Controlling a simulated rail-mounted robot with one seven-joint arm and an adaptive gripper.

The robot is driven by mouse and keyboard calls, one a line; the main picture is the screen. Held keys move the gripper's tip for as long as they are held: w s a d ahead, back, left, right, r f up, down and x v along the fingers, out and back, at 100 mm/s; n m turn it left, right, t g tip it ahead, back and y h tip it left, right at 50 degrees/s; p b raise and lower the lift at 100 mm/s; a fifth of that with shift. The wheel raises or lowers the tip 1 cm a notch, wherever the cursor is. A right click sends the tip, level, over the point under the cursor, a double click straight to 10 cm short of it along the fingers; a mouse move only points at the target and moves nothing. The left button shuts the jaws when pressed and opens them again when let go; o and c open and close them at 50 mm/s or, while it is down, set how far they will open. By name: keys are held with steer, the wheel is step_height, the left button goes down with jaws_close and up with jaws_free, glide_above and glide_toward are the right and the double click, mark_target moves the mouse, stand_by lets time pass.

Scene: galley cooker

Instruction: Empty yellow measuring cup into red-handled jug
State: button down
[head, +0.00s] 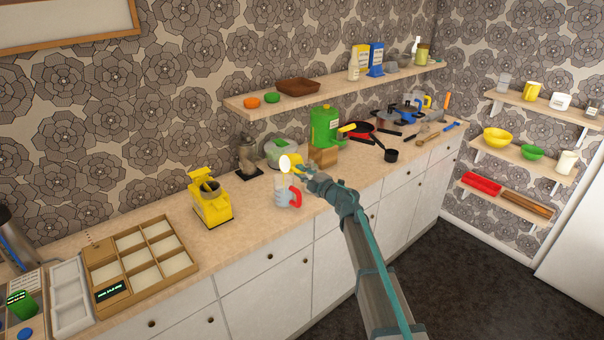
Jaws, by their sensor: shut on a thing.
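My gripper (304,169) is shut on the yellow measuring cup (294,162), above the counter. The cup looks tipped on its side, its pale round face toward the left. A jug with a red handle (296,196) stands on the counter (252,222) just below the cup. The jug's body (282,197) is grey and see-through looking, and its handle points right. The cup is above the jug and appears apart from it. I cannot tell what is inside either one, or whether anything is flowing.
A yellow machine (211,198) stands left of the jug. Behind are a dark grinder-like item (248,157), a clear container with green (281,152) and a green canister (324,127). Pans (361,130) crowd the right. A wall shelf (335,88) hangs above. Counter between jug and yellow machine is clear.

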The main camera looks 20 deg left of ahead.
steer(key=shift+s+a+f+n+b, duration=0.15)
steer(key=shift+f+n+b, duration=0.1)
steer(key=shift+n+b, duration=0.4)
steer(key=shift+s+a+f+n+b, duration=0.1)
steer(key=shift+f+n+b, duration=0.1)
steer(key=shift+n+b, duration=0.4)
stand_by(1.2)
steer(key=shift+d+r+p, duration=0.1)
steer(key=shift+r+p, duration=0.1)
steer(key=shift+p, duration=0.35)
